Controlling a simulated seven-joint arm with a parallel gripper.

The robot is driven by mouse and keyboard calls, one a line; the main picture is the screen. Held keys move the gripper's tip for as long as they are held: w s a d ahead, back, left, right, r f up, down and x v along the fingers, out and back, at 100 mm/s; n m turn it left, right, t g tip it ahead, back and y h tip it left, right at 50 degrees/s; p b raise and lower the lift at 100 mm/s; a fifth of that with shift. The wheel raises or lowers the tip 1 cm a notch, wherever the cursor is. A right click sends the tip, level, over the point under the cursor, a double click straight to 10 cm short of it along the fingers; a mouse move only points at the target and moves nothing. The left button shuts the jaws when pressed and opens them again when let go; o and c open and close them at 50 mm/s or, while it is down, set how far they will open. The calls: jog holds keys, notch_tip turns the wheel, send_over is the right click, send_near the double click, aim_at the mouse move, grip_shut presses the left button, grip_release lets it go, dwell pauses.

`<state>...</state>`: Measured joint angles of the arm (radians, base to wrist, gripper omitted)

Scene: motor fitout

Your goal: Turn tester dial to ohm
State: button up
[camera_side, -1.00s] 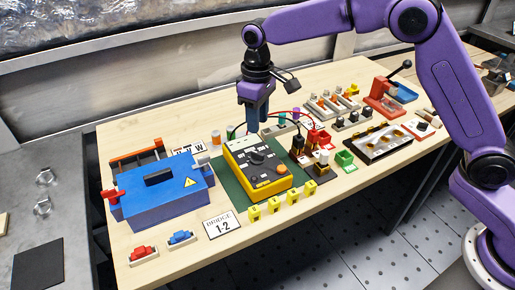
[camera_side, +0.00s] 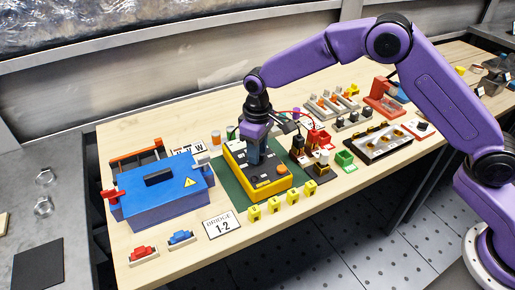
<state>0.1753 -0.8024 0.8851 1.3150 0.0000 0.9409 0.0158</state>
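The tester (camera_side: 271,189) is a yellow box with a dark face, lying on a green mat (camera_side: 232,187). Its orange button (camera_side: 283,169) shows near the front right of the face. My gripper (camera_side: 255,160) points down over the tester's face, where the black dial sits. Its blue-grey fingers reach down to the dial and hide it. I cannot tell whether the fingers touch or grip the dial, or which setting it points to.
A blue cover (camera_side: 165,194) with a warning sign stands left of the tester. A "BRIDGE 1-2" card (camera_side: 222,224) lies at front left.

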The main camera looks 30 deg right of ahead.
grip_shut()
jog(key=shift+n, duration=0.4)
jog(key=n, duration=0.5)
jog(key=shift+n, duration=0.4)
grip_release()
jog(key=shift+r, duration=0.1)
